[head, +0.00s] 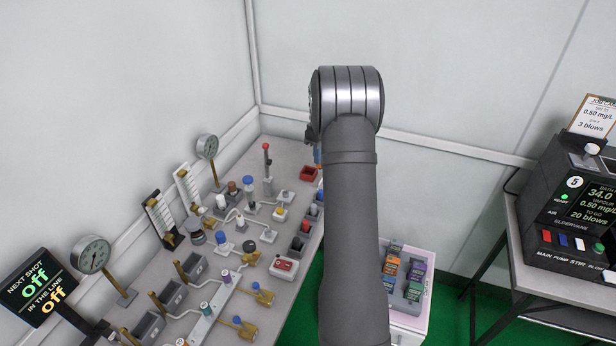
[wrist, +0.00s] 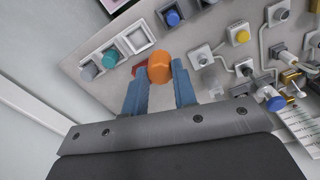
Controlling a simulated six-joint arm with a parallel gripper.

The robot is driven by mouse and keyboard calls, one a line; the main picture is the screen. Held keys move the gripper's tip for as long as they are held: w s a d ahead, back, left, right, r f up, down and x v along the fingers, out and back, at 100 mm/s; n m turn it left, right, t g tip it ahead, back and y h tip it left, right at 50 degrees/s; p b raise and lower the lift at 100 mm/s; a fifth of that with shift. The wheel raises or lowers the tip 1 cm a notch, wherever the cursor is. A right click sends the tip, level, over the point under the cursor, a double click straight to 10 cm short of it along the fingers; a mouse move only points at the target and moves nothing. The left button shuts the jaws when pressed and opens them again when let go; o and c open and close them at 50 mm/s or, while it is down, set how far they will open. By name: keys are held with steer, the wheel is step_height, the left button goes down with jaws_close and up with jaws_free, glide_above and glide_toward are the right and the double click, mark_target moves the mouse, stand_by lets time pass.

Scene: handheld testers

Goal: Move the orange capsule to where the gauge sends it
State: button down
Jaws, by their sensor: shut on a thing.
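The orange capsule (wrist: 160,67) is between the two blue fingers of my gripper (wrist: 159,75) in the wrist view, and the gripper is shut on it. Below it the bench top shows, with a red piece partly hidden behind the capsule. In the head view my arm hides the capsule and most of the gripper; only a bit of blue finger shows beside the arm. Two round dial gauges stand on the bench in the head view, one at the back (head: 207,148) and one at the front left (head: 93,255). Their readings are too small to tell.
The bench (head: 285,150) is crowded with valves, knobs and posts. A red tray (head: 308,174) sits near its back right. A sign (head: 39,289) reads "off" twice. A white bin (head: 408,313) with coloured boxes stands right of my arm. A black machine (head: 575,210) is far right.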

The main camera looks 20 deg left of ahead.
steer(key=w+d, duration=0.4)
steer(key=w, duration=0.3)
steer(key=shift+w+a+f, duration=0.15)
steer(key=shift+a+f, duration=1.7)
steer(key=shift+w+a+f, duration=0.2)
steer(key=shift+a+f, duration=1.65)
steer(key=shift+w+a+f, duration=0.15)
steer(key=shift+a+f, duration=1.7)
steer(key=shift+f, duration=0.1)
steer(key=c, duration=1.2)
jaws_free()
steer(key=shift+o, duration=0.2)
step_height(320, 180, up, 12)
step_height(320, 180, down, 8)
